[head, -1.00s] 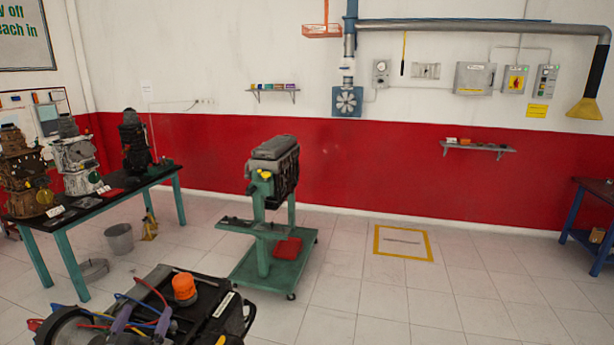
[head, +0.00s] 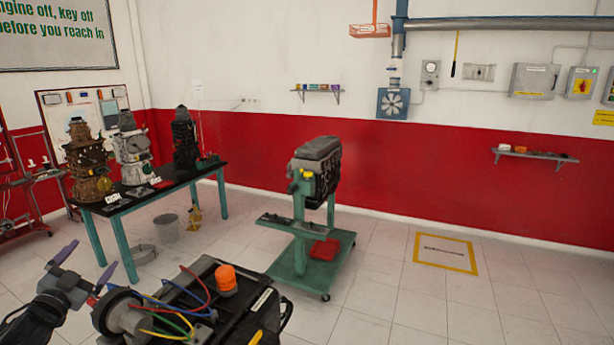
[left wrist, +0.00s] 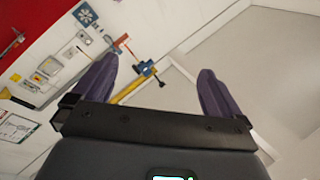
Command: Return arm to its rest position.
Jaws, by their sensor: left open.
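My left gripper (head: 97,256) is at the lower left of the head view, its two purple fingers spread apart and empty. It is beside the near black engine unit (head: 215,300), left of its round grey end, and looks clear of it. The unit has an orange cap (head: 226,279) and red, blue, yellow and green cables. In the left wrist view my gripper (left wrist: 156,75) shows both fingers wide apart with nothing between them. That view is tilted, with wall and ceiling behind. My right gripper is not in view.
A green stand (head: 300,262) holds a grey engine (head: 316,170) beyond the near unit. A black-topped table (head: 150,193) with several engines stands at the left, a bucket (head: 167,229) by it. A yellow floor frame (head: 446,268) is at the right. The floor between is open.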

